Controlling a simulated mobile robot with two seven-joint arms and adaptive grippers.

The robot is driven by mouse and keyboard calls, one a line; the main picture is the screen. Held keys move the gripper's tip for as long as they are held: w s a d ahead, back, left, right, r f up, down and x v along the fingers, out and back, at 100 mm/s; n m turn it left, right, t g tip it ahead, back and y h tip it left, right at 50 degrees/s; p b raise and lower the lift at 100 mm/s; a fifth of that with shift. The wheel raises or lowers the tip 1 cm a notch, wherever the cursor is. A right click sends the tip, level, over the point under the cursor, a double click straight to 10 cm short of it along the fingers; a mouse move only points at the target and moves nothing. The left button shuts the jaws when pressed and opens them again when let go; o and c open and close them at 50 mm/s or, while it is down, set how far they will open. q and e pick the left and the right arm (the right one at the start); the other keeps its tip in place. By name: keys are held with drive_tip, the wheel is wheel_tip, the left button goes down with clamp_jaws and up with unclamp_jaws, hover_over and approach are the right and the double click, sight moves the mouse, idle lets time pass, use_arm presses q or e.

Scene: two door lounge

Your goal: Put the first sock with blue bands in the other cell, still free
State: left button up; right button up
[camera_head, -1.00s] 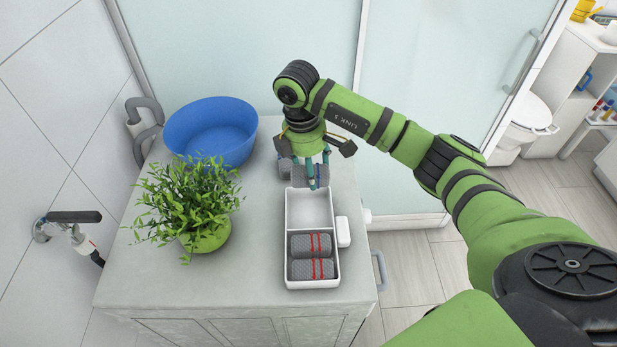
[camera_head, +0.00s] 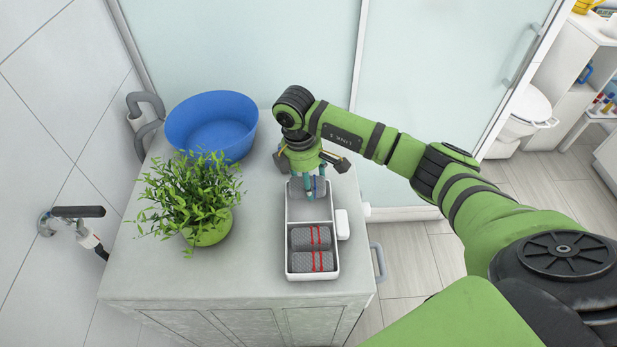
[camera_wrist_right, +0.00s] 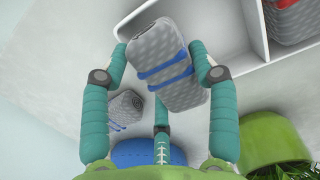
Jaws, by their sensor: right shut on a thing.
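My right gripper (camera_head: 308,190) is shut on a grey sock with blue bands (camera_wrist_right: 166,65), rolled up. In the head view it holds the sock over the back end of the white tray (camera_head: 335,262), at the empty back cell. The wrist view shows the tray's empty cell (camera_wrist_right: 215,22) behind the sock. Whether the sock touches the tray cannot be told. Two rolled grey socks with red bands (camera_head: 311,238) lie side by side in the front cell. Another blue-banded sock (camera_wrist_right: 126,108) lies on the counter in the wrist view. My left gripper is out of view.
A blue basin (camera_head: 212,125) stands at the back left of the counter (camera_head: 240,275). A leafy plant in a green pot (camera_head: 209,230) stands left of the tray. A small white item (camera_head: 342,224) sits against the tray's right side. Glass panels stand behind.

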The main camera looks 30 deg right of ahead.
drive_tip(key=shift+s+f, duration=0.1)
drive_tip(key=shift+f, duration=0.1)
drive_tip(key=o, duration=1)
drive_tip(key=shift+o, duration=0.2)
drive_tip(key=shift+r+p, duration=0.3)
drive_tip(key=shift+r, duration=0.15)
drive_tip(key=r, duration=0.2)
drive_tip(key=r+b, duration=0.1)
drive_tip(key=r, duration=0.1)
drive_tip(key=r+b, duration=0.1)
drive_tip(key=r, duration=0.1)
drive_tip(key=shift+w+a+r, duration=0.1)
drive_tip(key=shift+w+a, duration=0.25)
wheel_tip(320, 180, up, 6)
drive_tip(key=shift+a, duration=0.3)
drive_tip(key=shift+w, duration=0.1)
